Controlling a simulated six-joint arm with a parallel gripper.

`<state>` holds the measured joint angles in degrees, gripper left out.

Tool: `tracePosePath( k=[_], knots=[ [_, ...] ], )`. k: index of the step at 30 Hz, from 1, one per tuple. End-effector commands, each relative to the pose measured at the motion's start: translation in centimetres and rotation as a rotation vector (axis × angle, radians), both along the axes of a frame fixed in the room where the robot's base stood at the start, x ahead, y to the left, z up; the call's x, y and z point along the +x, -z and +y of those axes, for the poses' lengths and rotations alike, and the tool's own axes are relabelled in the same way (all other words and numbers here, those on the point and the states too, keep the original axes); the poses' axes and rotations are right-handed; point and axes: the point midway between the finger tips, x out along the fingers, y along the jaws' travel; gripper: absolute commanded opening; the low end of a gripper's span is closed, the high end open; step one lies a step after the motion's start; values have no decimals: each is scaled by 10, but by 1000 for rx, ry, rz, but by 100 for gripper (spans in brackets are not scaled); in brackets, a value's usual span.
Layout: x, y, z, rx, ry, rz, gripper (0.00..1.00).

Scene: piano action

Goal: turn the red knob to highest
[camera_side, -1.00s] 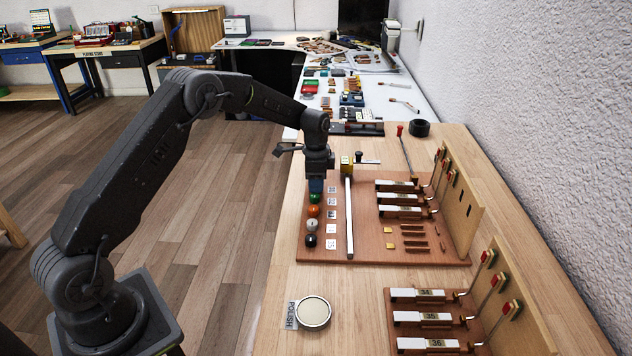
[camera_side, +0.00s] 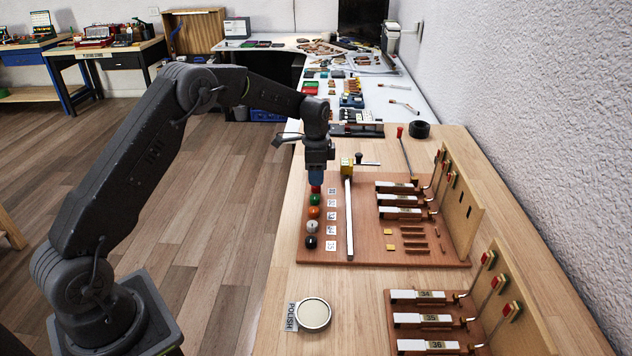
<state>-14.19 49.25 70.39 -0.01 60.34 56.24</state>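The red knob (camera_side: 316,189) is at the far end of a row of coloured knobs on the left side of the brown board (camera_side: 365,250). My gripper (camera_side: 316,183) is upright directly above the red knob. Its blue-grey fingers end at or just over the knob's top, and I cannot tell whether they touch it. Whether the fingers are open or shut is too small to tell. The red knob's upper part is partly hidden, and its setting cannot be read.
Nearer in the row are green (camera_side: 315,200), orange (camera_side: 314,212), grey-white (camera_side: 312,226) and black (camera_side: 311,242) knobs, with small labels beside them. A long white bar (camera_side: 349,215) and a yellow block (camera_side: 347,165) stand right of the row. A polish tin (camera_side: 313,314) lies nearer.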

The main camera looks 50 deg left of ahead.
Motion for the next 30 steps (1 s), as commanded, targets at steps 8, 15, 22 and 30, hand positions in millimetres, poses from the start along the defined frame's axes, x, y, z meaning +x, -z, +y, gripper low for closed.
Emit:
tracePosePath(
  k=[8,15,22,30],
  knots=[
    [1,-65,0,2,0,-6,38],
    [0,-99,0,0,0,-3,38],
    [0,-108,0,0,0,-1,38],
    [-1,-109,-1,1,-2,-3,38]
  ],
)
